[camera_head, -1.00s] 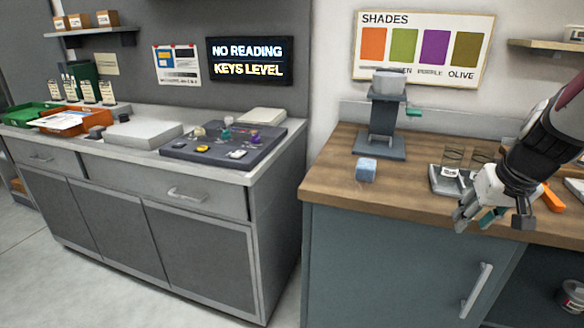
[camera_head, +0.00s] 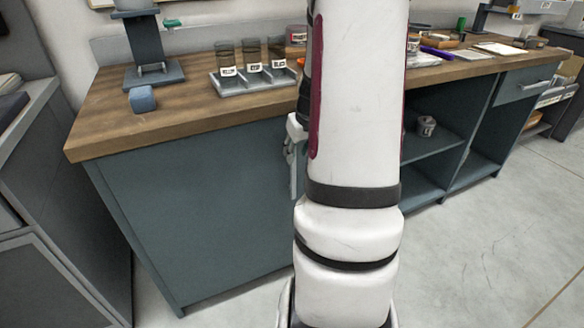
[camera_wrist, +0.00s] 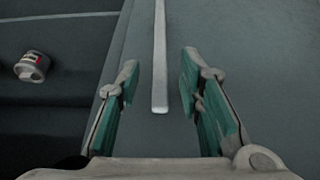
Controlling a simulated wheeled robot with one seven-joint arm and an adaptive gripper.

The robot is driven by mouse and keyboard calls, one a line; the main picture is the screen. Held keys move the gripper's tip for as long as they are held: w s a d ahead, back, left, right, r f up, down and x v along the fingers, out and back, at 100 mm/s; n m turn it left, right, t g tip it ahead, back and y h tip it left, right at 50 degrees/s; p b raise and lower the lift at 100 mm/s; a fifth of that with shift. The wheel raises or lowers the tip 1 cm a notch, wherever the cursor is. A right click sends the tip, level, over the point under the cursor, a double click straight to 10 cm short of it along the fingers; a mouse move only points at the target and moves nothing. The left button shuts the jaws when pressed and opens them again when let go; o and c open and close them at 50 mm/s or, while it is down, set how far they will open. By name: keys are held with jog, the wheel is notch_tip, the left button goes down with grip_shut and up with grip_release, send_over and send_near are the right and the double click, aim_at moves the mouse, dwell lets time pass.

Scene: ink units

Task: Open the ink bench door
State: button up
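The ink bench door (camera_head: 200,205) is a blue-grey panel under the wooden worktop, and it looks shut. Its pale bar handle (camera_wrist: 160,50) runs through the wrist view between my two fingers. In the head view the handle (camera_head: 294,178) shows as a thin strip beside my arm. My gripper (camera_wrist: 157,85) is open, with one teal-padded finger on each side of the handle and a gap visible on both sides. In the head view my gripper (camera_head: 291,140) is mostly hidden behind my white arm. I cannot tell how deep the handle lies between the fingers.
A labelled tin (camera_wrist: 32,66) sits on the open shelf beside the door; it also shows in the head view (camera_head: 426,126). Floor at right is clear.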

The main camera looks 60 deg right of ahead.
jog(key=b+x, duration=0.1)
jog(key=x, duration=0.6)
jog(key=shift+b, duration=0.3)
jog(key=shift+c, duration=0.5)
grip_shut()
